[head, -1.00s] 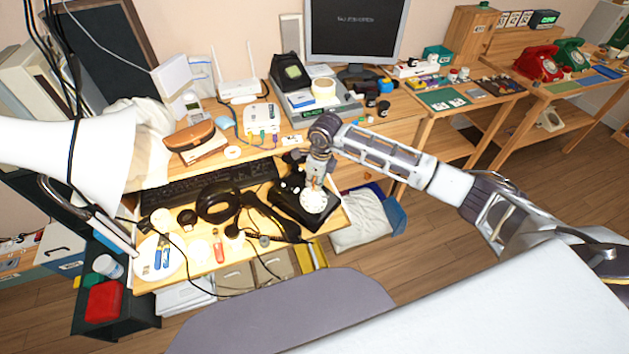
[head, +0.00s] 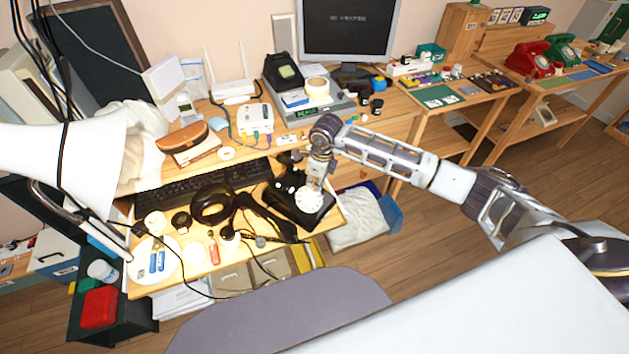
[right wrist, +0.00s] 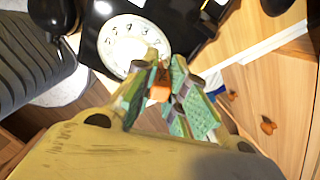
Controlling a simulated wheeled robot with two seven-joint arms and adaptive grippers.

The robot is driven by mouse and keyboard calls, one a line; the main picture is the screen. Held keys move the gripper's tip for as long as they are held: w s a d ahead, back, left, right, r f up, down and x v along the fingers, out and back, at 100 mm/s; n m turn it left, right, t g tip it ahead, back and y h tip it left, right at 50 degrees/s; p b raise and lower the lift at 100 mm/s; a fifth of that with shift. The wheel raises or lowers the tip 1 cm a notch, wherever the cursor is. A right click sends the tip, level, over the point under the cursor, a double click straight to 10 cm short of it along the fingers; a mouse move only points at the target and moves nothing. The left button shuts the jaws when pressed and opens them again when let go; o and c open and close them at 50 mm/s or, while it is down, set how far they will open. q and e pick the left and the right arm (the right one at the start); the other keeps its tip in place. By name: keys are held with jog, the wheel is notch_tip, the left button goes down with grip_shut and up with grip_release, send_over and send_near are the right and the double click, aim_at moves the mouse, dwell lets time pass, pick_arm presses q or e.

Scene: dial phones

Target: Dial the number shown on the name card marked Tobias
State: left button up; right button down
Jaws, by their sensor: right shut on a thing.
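A black dial phone (head: 286,208) with a round white dial (head: 308,203) sits at the right front of the wooden desk. Its dial and dark digits also show in the right wrist view (right wrist: 128,46). My right gripper (head: 314,184) points down over the dial. In the right wrist view its green fingers are shut on a small orange piece (right wrist: 160,84) at the dial's lower right edge. I cannot tell whether that piece touches the dial. No card marked Tobias can be read. My left gripper is not in view.
A keyboard (head: 200,188), a black headset (head: 211,207) and cables crowd the desk left of the phone. A white lamp (head: 60,165) stands at far left. A monitor (head: 350,25) is behind. Red (head: 528,60) and green (head: 562,50) phones stand on a table at back right.

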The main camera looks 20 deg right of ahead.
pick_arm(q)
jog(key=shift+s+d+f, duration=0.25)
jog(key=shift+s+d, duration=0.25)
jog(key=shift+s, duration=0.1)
pick_arm(e)
jog(key=shift+s+d+f, duration=0.25)
jog(key=shift+s+f, duration=0.05)
jog(key=shift+s+d+f, duration=0.2)
jog(key=shift+s, duration=0.2)
jog(key=shift+s+f, duration=0.1)
jog(key=shift+s+r+p, duration=0.25)
jog(key=shift+r+p, duration=0.2)
jog(key=shift+r, duration=0.5)
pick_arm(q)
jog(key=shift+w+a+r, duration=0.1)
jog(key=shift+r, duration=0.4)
pick_arm(e)
jog(key=shift+d, duration=0.1)
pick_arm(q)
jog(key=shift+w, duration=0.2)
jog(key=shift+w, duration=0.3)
pick_arm(e)
jog(key=shift+w+a+r, duration=0.55)
jog(key=shift+a, duration=0.25)
jog(key=shift+w+a+r, duration=0.5)
jog(key=shift+a, duration=0.25)
